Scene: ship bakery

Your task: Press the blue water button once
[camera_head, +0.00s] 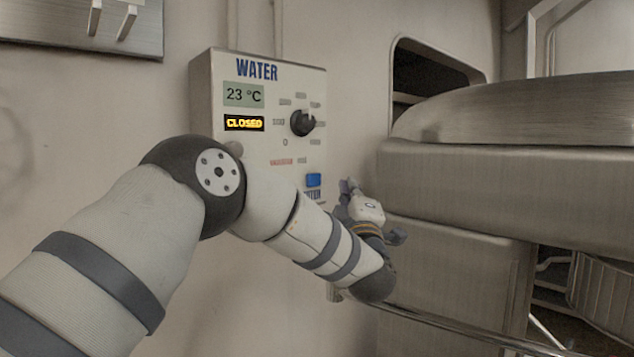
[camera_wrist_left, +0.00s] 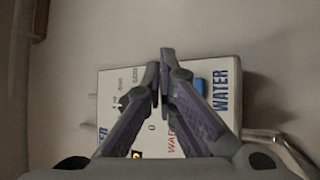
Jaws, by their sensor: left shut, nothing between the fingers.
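The blue button (camera_head: 314,180) is on the lower right of the front of a pale water control box (camera_head: 225,165). My left arm crosses in front of the box and hides its lower left part. My left gripper (camera_head: 348,184) is just right of the button in the head view, with its fingers pointing up. In the left wrist view, the gripper's fingers (camera_wrist_left: 161,72) are shut and empty in front of the box. The blue button (camera_wrist_left: 201,87) shows there just right of the fingertips, partly hidden by a finger. I cannot tell whether they touch. My right gripper is not in view.
The box has a black knob (camera_head: 302,123), a "23 °C" display (camera_head: 243,94) and a yellow "CLOSED" display (camera_head: 244,123). A large metal machine (camera_head: 510,190) stands close to the right of my gripper.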

